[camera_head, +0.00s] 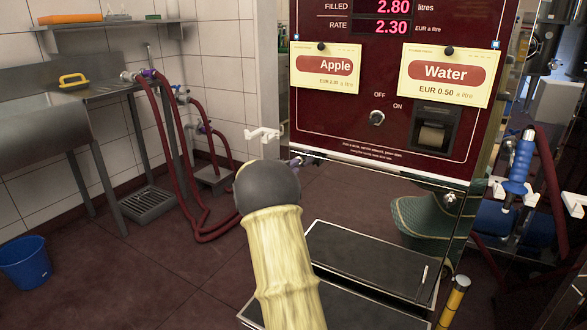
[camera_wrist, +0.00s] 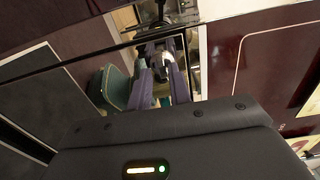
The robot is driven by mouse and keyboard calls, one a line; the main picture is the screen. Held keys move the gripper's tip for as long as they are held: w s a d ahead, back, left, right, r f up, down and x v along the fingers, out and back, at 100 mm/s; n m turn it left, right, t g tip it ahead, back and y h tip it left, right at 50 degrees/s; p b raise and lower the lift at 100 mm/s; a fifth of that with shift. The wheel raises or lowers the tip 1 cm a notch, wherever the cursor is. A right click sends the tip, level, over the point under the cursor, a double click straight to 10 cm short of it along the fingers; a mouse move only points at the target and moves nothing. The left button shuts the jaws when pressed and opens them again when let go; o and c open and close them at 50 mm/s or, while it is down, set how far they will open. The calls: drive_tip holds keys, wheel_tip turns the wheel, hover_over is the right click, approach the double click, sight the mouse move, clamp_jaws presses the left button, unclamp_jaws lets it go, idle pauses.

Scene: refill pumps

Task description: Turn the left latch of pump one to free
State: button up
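Pump one's dark red panel (camera_head: 345,115) stands ahead of me in the head view, with lit figures and "Apple" and "Water" cards. A small silver fitting (camera_head: 449,198) sits at its lower right corner. My gripper (camera_head: 297,161) is at the panel's lower left corner, mostly hidden behind my dark wrist. In the wrist view, its two purple fingers (camera_wrist: 164,80) stand a little apart. A silver fitting, seemingly the left latch (camera_wrist: 153,50), shows at their tips by the panel's lower edge. I cannot tell whether the fingers touch it or which way it is turned.
A white lever-like part (camera_head: 263,134) juts out left of the panel. A blue-handled nozzle (camera_head: 519,165) is at right. Red hoses (camera_head: 185,175) and a steel sink (camera_head: 60,100) are at left.

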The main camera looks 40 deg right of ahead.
drive_tip(key=shift+o, duration=0.7)
drive_tip(key=p+v, duration=0.4)
drive_tip(key=v, duration=1.3)
drive_tip(key=shift+a+r, duration=0.1)
